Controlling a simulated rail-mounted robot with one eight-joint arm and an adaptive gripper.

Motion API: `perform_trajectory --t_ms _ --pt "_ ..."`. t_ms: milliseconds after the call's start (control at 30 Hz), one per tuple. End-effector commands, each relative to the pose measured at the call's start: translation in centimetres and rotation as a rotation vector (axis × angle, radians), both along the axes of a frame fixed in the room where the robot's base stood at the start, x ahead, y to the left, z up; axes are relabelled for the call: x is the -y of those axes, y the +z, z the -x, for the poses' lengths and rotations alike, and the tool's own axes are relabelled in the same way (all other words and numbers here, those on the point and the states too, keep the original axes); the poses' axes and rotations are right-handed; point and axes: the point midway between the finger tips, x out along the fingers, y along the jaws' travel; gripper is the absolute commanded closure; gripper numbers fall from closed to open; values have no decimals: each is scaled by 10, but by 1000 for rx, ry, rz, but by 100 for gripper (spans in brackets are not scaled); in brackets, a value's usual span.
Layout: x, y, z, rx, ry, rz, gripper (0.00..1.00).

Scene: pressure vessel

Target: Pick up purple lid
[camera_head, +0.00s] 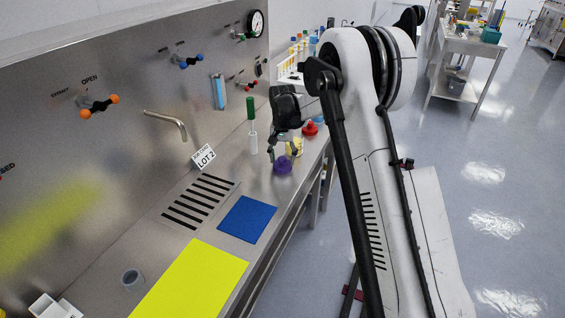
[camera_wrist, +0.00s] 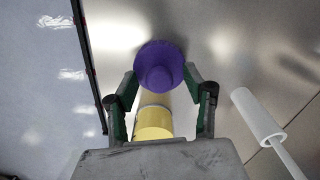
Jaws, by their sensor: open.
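The purple lid (camera_head: 283,165) sits on the steel counter near its front edge. In the wrist view the purple lid (camera_wrist: 159,68) is round with a raised knob, and it lies just ahead of and between my fingertips. My gripper (camera_head: 283,155) is open, pointing down close over the lid; it also shows in the wrist view (camera_wrist: 160,85). The gap between fingers and lid is hard to judge. A yellow container (camera_wrist: 153,123) stands between the fingers nearer the palm, and the yellow object (camera_head: 294,146) shows behind the gripper in the head view.
A red lid (camera_head: 310,128) sits behind. A blue mat (camera_head: 248,219) and a yellow mat (camera_head: 190,280) lie on the nearer counter.

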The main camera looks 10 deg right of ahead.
Motion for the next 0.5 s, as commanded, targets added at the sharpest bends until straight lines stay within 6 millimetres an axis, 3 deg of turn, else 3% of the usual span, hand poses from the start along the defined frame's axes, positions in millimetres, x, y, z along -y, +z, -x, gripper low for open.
perform_trajectory --t_ms 300,500 --pt "0 -5 0 0 0 0 54" --pt "0 -5 0 0 0 0 81"
